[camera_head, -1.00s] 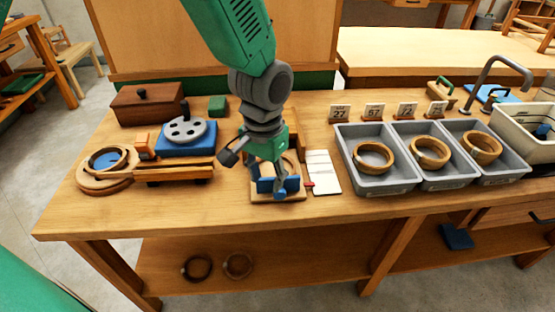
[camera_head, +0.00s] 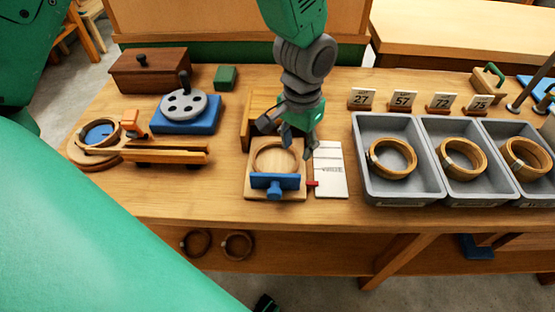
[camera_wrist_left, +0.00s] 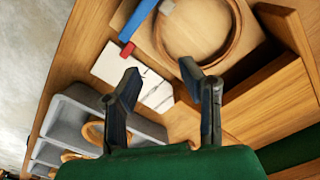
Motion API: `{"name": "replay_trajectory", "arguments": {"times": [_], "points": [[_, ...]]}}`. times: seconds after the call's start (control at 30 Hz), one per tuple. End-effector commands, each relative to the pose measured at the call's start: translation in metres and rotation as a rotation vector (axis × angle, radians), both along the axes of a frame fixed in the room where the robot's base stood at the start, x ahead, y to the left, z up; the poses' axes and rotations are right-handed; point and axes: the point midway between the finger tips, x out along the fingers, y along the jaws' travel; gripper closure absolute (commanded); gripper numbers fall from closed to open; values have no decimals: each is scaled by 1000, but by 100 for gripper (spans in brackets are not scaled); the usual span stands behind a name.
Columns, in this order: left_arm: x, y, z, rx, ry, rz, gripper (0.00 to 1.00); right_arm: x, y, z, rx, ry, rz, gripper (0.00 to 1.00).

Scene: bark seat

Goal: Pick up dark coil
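Two ring-shaped coils lie on the lower shelf in the head view. The left one is the dark coil (camera_head: 196,243), and a slightly lighter brown coil (camera_head: 238,245) lies beside it. My left gripper (camera_head: 298,150) is above the bench, near the wooden fixture, well above and to the right of both shelf coils. In the left wrist view its two fingers (camera_wrist_left: 160,72) are spread apart with nothing between them. The dark coil does not show in the wrist view. My right gripper cannot be made out.
The wooden fixture (camera_head: 254,189) has a ring and blue clamp, with a white card (camera_head: 330,172) beside it. Grey trays (camera_head: 372,196) with lighter coils stand right. A blue-based wheel device (camera_head: 184,105) stands left. The bench top (camera_head: 210,205) overhangs the shelf.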

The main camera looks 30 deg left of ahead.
Motion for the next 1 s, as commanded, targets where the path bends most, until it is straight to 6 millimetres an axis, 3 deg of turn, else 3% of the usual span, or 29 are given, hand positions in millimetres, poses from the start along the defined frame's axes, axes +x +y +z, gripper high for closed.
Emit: {"name": "replay_trajectory", "arguments": {"times": [0.1,0.27,0.53,0.87,1.0], "points": [[0,0,-16,1,1,0,65,0,0,-3,0,-1,0,0],[1,0,-25,1,-2,0,65,0,0,-5,0,-1,0,0],[3,1,-65,0,2,1,65,0,0,-14,0,-1,0,0],[3,1,-72,0,-2,1,65,1,0,-14,0,-1,0,0],[3,1,-72,0,-2,0,100,1,0,-14,0,-1,0,0]]}}
